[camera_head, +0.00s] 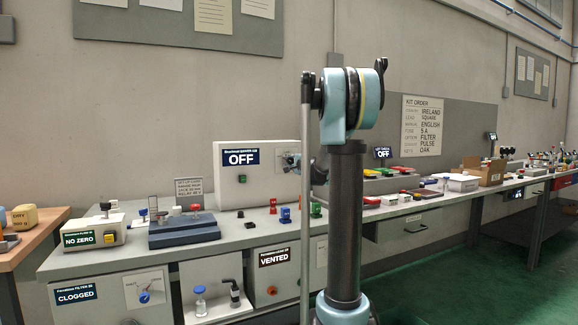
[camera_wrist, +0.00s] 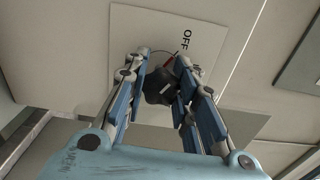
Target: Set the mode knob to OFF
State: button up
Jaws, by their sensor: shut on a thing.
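The mode knob (camera_wrist: 159,86) is a dark, chunky knob on a pale plate (camera_wrist: 205,28) in the wrist view. The word OFF is printed on the plate, above and right of the knob. A thin red mark beside the knob slants up towards OFF. My gripper (camera_wrist: 160,79) has its two fingers on either side of the knob and is shut on it. The fingers partly cover the knob's sides. In the head view the pale machine box (camera_head: 243,188) shows OFF on its dark display (camera_head: 241,158). My arm hides most of the knob and gripper there.
The long grey bench (camera_head: 130,255) carries a blue-grey fixture (camera_head: 184,233) and a box labelled NO ZERO (camera_head: 92,233). A second OFF sign (camera_head: 383,153) stands farther right. Green floor lies open at right.

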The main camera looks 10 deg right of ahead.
jog(key=shift+s+a+f, duration=0.2)
jog(key=shift+a, duration=0.05)
jog(key=o, duration=0.9)
jog(key=shift+o, duration=1.2)
jog(key=shift+w+d+r, duration=0.1)
jog(key=v, duration=1.2)
